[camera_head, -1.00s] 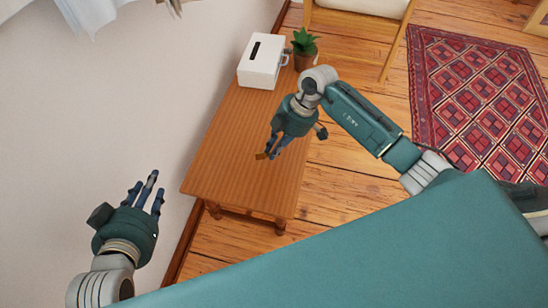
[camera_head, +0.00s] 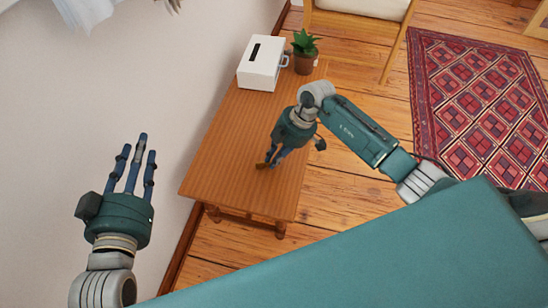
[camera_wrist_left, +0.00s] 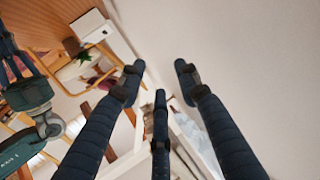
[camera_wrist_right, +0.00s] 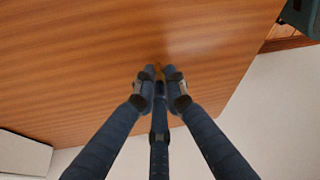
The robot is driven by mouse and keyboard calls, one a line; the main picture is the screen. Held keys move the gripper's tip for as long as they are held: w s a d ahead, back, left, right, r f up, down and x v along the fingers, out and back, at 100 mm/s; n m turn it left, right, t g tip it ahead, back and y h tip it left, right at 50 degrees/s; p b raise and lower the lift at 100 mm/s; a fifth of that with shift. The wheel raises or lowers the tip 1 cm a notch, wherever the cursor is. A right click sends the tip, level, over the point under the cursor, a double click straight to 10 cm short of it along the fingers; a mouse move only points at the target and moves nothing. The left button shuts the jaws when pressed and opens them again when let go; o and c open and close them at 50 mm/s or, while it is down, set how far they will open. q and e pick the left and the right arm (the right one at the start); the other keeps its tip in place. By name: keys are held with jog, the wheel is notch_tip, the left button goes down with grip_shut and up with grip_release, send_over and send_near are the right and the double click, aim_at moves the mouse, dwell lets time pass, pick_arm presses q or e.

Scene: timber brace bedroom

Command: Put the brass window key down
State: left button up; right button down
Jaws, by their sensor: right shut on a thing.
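The brass window key (camera_head: 261,166) is a small brownish piece at the fingertips of my right gripper (camera_head: 273,157), over the wooden table (camera_head: 228,160). In the right wrist view the fingers (camera_wrist_right: 160,82) are closed together around the key (camera_wrist_right: 158,70), which is mostly hidden. The key is at or just above the tabletop; I cannot tell if it touches. My left gripper (camera_head: 133,158) is open and empty, its fingers spread, in front of the wall left of the table. The left wrist view shows the same spread fingers (camera_wrist_left: 160,80).
A white box with a dark slot (camera_head: 260,65) and a potted plant (camera_head: 305,52) stand at the table's far end. A chair (camera_head: 362,28) stands behind, and a red patterned rug (camera_head: 480,100) lies to the right. The table's near half is clear.

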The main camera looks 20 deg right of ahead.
jog(key=c, duration=1.8)
grip_release()
